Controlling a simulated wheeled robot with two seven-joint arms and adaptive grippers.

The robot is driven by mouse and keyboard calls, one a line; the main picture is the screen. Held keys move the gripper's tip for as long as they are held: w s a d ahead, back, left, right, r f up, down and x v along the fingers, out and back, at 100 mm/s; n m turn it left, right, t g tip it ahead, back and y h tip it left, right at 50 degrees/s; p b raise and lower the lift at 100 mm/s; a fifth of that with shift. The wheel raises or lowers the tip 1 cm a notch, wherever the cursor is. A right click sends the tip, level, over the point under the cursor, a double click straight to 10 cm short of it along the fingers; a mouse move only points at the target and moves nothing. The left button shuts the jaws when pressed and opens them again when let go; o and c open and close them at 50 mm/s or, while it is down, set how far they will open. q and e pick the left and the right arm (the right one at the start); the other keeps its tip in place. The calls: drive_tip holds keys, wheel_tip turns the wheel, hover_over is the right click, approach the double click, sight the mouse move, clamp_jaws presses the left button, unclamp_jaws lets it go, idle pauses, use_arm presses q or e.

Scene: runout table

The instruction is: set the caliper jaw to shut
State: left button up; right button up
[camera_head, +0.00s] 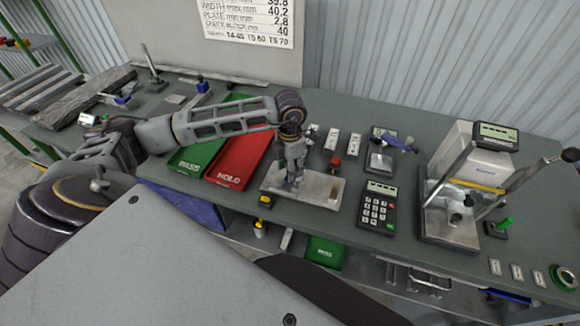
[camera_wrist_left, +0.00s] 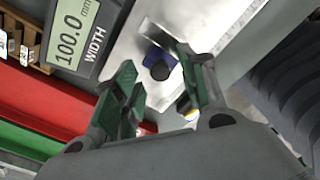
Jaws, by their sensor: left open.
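The caliper is a bright metal plate (camera_head: 322,186) on the green bench in the head view; its plate also shows in the left wrist view (camera_wrist_left: 205,22). A blue part with a dark round knob (camera_wrist_left: 160,66), apparently its jaw, sits on the plate. In the left wrist view the width display (camera_wrist_left: 75,30) reads 100.0 mm. My left gripper (camera_head: 291,180) points down over the left part of the plate and hides some of it. In its wrist view the green-padded fingers (camera_wrist_left: 160,90) are apart, with the knob just beyond them; contact cannot be told. My right gripper is out of view.
A red HOLD tray (camera_head: 240,160) and green PASS tray (camera_head: 188,158) lie left of the plate. A keypad (camera_head: 377,208) stands to its right, with a gauge stand (camera_head: 455,200) farther right. A red knob (camera_head: 335,161) is close behind the plate.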

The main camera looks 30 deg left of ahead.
use_arm(q)
drive_tip(key=shift+f, duration=0.2)
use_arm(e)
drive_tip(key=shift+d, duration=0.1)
use_arm(q)
clamp_jaws()
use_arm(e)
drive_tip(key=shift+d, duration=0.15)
use_arm(q)
drive_tip(key=shift+d, duration=0.1)
